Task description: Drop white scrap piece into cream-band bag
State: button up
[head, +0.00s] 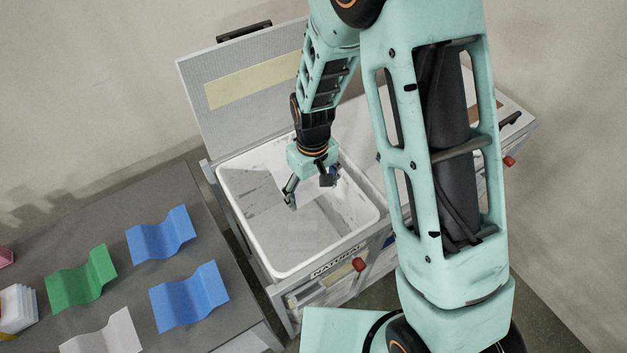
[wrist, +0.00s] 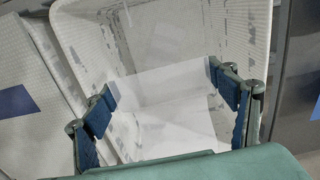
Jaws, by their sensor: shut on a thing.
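My gripper (head: 309,192) is over the open white bag-lined bin (head: 366,203), with its fingers pointing down inside the rim outline. The bin's raised lid carries a cream band (head: 238,82), and its front is marked NATURAL. In the wrist view my gripper (wrist: 163,84) is shut on a white scrap piece (wrist: 165,90), a pale, slightly bent sheet spanning between the two fingers. The speckled bin wall (wrist: 262,45) surrounds it there. The piece is hard to pick out against the white lining in the head view. Its exact height above the bin floor cannot be told.
A grey table (head: 100,220) on the left holds two blue corrugated sheets (head: 160,236) (head: 189,297), a green one (head: 82,280) and a white one (head: 103,335). A white stack (head: 17,308) sits at the left edge. Another cabinet section with a red knob (head: 509,161) stands at right.

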jog(key=shift+s+f+b, duration=0.15)
jog(key=shift+f+b, duration=0.3)
jog(key=shift+f, duration=0.25)
notch_tip(320, 180, down, 4)
jog(key=b, duration=0.2)
jog(key=shift+f+b, duration=0.25)
jog(key=shift+b, duration=0.15)
jog(key=o, duration=1.2)
jog(key=shift+o, duration=0.2)
jog(key=shift+r, duration=0.1)
notch_tip(320, 180, up, 12)
jog(key=shift+f, duration=0.1)
